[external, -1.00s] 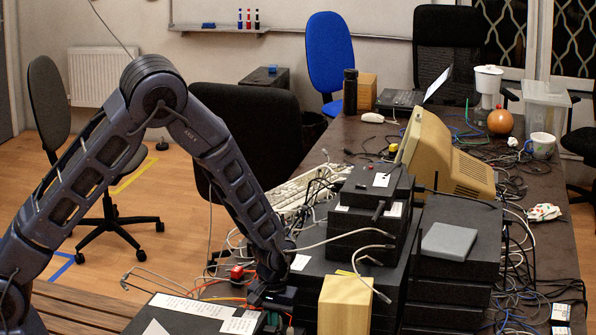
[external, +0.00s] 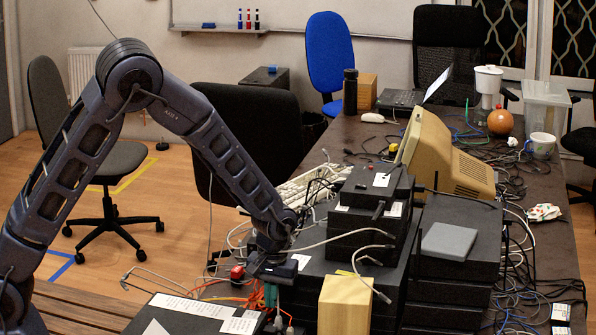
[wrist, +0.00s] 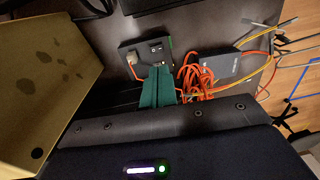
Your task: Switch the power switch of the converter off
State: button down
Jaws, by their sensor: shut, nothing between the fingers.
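The converter (wrist: 129,53) is a small dark box in the wrist view, with an orange cable plugged in at its left and a green edge at its right. Its black power switch (wrist: 157,47) has small white marks; I cannot tell its position. My gripper (wrist: 160,69) has green fingers, shut together and empty. In the wrist view the fingertips overlap the lower part of the converter, just below the switch; I cannot tell whether they touch it. In the external view my gripper (external: 271,306) points down at the table's near end, where I cannot make out the converter clearly.
A wooden block (external: 345,306) stands close to the right of my gripper, with stacked black boxes (external: 365,220) behind it. Coiled orange cables (wrist: 196,82) and a dark adapter (wrist: 240,66) lie right of the converter. A labelled black box (external: 190,314) is at the front left.

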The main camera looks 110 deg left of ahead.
notch_tip(320, 180, up, 6)
send_over(274, 333)
jog(key=shift+w+a+r, duration=0.1)
jog(key=shift+w+r, duration=0.05)
dwell(0.4)
jog(key=shift+s+r+t, duration=0.1)
jog(key=shift+s+t, duration=0.9)
jog(key=shift+s, duration=0.25)
jog(key=f, duration=0.4)
jog(key=w+f, duration=0.1)
jog(key=f, duration=0.9)
jog(key=shift+w, duration=0.4)
